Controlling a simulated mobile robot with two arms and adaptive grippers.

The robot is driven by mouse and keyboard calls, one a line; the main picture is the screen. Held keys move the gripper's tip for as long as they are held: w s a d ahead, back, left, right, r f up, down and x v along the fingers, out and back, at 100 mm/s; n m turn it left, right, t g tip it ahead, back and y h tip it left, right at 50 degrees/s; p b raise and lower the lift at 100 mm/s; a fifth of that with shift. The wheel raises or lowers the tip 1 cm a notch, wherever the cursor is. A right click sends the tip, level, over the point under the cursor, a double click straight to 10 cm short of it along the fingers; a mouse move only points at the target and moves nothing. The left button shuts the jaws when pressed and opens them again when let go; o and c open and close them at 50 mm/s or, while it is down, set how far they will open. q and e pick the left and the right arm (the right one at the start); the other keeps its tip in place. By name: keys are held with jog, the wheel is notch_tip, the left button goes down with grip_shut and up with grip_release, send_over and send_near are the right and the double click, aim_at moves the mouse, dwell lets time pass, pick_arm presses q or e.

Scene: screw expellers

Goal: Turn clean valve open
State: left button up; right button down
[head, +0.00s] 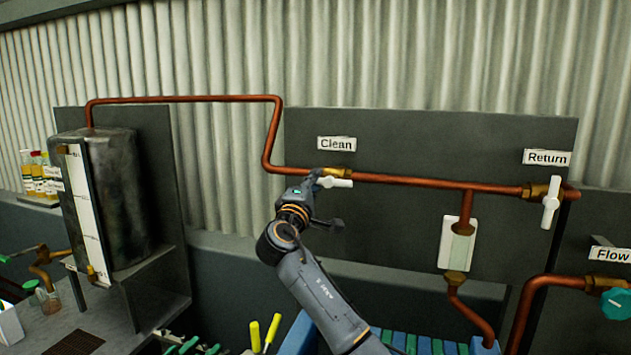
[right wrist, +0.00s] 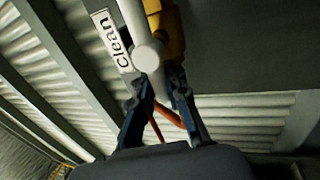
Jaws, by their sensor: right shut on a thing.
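The clean valve is a brass body on a copper pipe with a white lever handle (head: 338,183), just below the "Clean" label (head: 337,144). The handle lies roughly along the pipe in the head view. My right gripper (head: 314,182) is at the handle's left end, and its fingers are partly hidden there. In the right wrist view, the gripper (right wrist: 155,85) is shut on the white handle (right wrist: 134,20), with one blue finger on each side, close to the round hub. The yellow-brass valve body (right wrist: 170,35) is just behind. My left gripper is not in view.
The copper pipe (head: 420,181) runs right along the dark panel to the return valve's upright white handle (head: 551,202). A sight glass (head: 457,243) hangs below the pipe. A metal tank (head: 122,200) stands at left.

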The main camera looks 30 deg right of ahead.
jog(key=shift+f, duration=0.2)
jog(key=c, duration=1.6)
grip_release()
jog(key=shift+o, duration=1.3)
jog(key=shift+a+r, duration=0.1)
jog(key=shift+a, duration=0.05)
jog(key=v, duration=1.2)
jog(key=shift+a, duration=0.1)
